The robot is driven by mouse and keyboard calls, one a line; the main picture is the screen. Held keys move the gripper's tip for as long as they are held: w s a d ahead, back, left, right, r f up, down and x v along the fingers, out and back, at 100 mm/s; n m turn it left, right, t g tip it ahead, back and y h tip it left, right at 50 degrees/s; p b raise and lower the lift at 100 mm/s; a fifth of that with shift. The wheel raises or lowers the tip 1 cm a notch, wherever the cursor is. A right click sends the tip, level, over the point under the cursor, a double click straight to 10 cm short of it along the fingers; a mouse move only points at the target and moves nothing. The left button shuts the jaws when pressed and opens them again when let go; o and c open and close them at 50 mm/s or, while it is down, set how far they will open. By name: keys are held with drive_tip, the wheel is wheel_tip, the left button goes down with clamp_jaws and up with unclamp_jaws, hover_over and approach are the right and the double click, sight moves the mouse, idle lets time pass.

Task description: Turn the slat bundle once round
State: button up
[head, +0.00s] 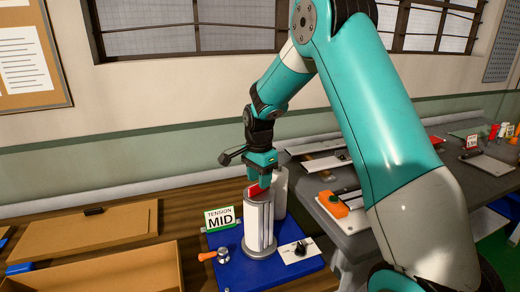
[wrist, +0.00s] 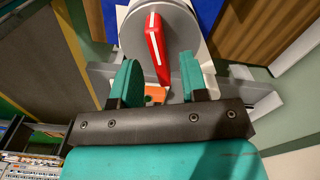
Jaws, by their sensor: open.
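The slat bundle (head: 259,226) is an upright pale grey ribbed cylinder on a blue base plate (head: 222,243). A red bar (head: 254,190) sits on its top. In the wrist view the red bar (wrist: 157,45) has a white stripe and lies across a round grey top (wrist: 183,25). My gripper (head: 263,178) is right above the bundle, pointing down. In the wrist view its two teal fingers (wrist: 159,70) are apart, one on each side of the near end of the red bar, with gaps visible. Nothing is held.
An orange-handled lever (head: 208,256) and a white plate with a black knob (head: 298,249) are on the blue base. A grey cylinder (head: 280,187) stands behind. A wooden tray (head: 100,272) lies left; a grey bench (head: 375,215) is right.

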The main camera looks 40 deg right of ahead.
wheel_tip(320, 180, up, 15)
drive_tip(key=b, duration=0.2)
drive_tip(key=shift+r, duration=0.2)
drive_tip(key=s+a+f+n+y, duration=0.1)
drive_tip(key=s+a+n+y, duration=0.1)
drive_tip(key=s+a+n, duration=1.25)
drive_tip(key=s+a+f+n+y, duration=0.1)
drive_tip(key=s+a+f+n, duration=0.1)
drive_tip(key=s+a+n, duration=0.2)
drive_tip(key=s+a+f+n+y, duration=0.1)
drive_tip(key=s+a+f+n, duration=0.1)
drive_tip(key=s+a+n, duration=0.3)
drive_tip(key=s+n, duration=0.1)
drive_tip(key=s, duration=0.3)
drive_tip(key=shift+s+a, duration=0.2)
drive_tip(key=shift+s, duration=0.2)
